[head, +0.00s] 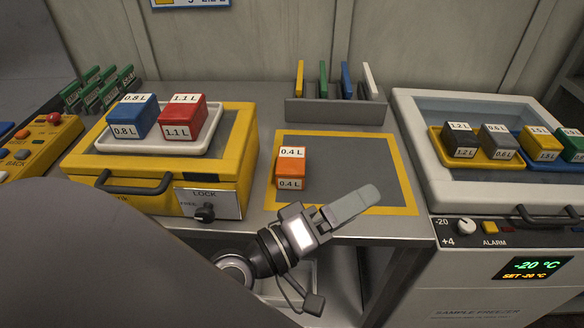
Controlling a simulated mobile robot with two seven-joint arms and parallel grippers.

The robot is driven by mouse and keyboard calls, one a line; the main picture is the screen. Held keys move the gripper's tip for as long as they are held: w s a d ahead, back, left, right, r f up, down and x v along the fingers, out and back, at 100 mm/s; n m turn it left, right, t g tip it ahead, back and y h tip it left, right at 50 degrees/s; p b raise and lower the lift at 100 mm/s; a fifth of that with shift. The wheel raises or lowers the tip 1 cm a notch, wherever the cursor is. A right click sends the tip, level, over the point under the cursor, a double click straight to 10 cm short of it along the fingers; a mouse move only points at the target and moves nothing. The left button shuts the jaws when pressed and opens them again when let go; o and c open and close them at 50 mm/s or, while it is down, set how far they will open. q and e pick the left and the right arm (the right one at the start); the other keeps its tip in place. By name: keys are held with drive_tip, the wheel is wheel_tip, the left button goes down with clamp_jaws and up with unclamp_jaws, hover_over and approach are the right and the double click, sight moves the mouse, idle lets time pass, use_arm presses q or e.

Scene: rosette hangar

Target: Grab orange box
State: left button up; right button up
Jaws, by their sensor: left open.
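The orange box (291,168) stands upright on the left part of a grey mat with a yellow border (370,210). It has white labels reading 0.4 L on its top and front. My left gripper (355,205) is in front of the box and to its right, over the mat's front edge. Its jaws are open and nothing shows between them. The gripper looks apart from the box. One finger hides much of the other. My right gripper is not in view.
A yellow case (240,150) with a white tray (160,141) holding a blue and a red box stands left. A grey rack (335,112) with coloured plates stands behind the mat. The sample freezer (440,205), with a yellow tray of boxes, stands right. The mat's right half is clear.

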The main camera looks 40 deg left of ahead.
use_arm(q)
drive_tip(key=w+a+r+n+t+y, duration=0.2)
drive_tip(key=a+r+n+t+y, duration=0.25)
drive_tip(key=n, duration=0.45)
drive_tip(key=n+g+y, duration=0.6)
drive_tip(key=n+y, duration=0.7)
drive_tip(key=n, duration=0.8)
hover_over(291, 169)
drive_tip(key=v, duration=0.4)
wheel_tip(291, 169, down, 4)
drive_tip(key=f+n+g, duration=0.1)
drive_tip(key=f, duration=0.1)
drive_tip(key=f+n+g+h, duration=0.1)
drive_tip(key=f, duration=0.1)
drive_tip(key=f+n+g, duration=0.2)
drive_tip(key=f, duration=0.1)
drive_tip(key=shift+s+d+h+b, duration=0.1)
drive_tip(key=shift+s+h+b, duration=0.25)
drive_tip(key=shift+b, duration=0.05)
drive_tip(key=shift+w+f, duration=0.1)
drive_tip(key=shift+w, duration=0.1)
drive_tip(key=x, duration=0.6)
drive_tip(key=shift+w+p, duration=0.35)
drive_tip(key=shift+p, duration=0.05)
drive_tip(key=shift+r, duration=0.2)
drive_tip(key=c, duration=1.1)
